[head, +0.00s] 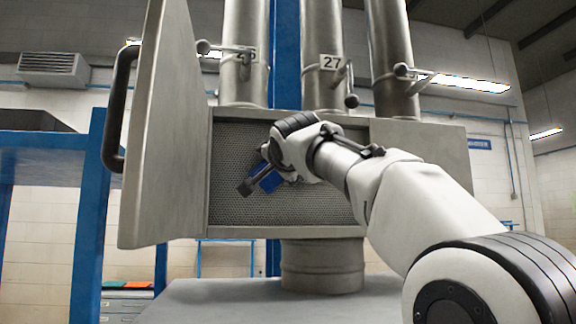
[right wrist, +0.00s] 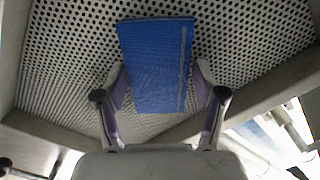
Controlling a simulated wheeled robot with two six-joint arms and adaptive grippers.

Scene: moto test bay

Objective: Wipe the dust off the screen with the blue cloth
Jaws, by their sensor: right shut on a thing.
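The screen (head: 235,150) is a grey perforated metal sheet set back inside an open box housing. My right gripper (head: 258,180) is in front of the middle of the screen, shut on the blue cloth (head: 269,181). In the right wrist view the cloth (right wrist: 155,62) is a flat folded pad between the two fingers (right wrist: 160,85), with the holed screen (right wrist: 70,60) behind it. I cannot tell whether the cloth touches the screen. Dust cannot be made out clearly. My wrist and arm hide part of the screen's right side. My left gripper is not in view.
The housing door (head: 165,130) stands open on the left, with a dark handle (head: 118,110). Several vertical pipes (head: 243,60) with clamps rise above the box. A grey duct (head: 322,266) joins the box to a surface (head: 230,303) below. A blue frame (head: 90,215) stands at left.

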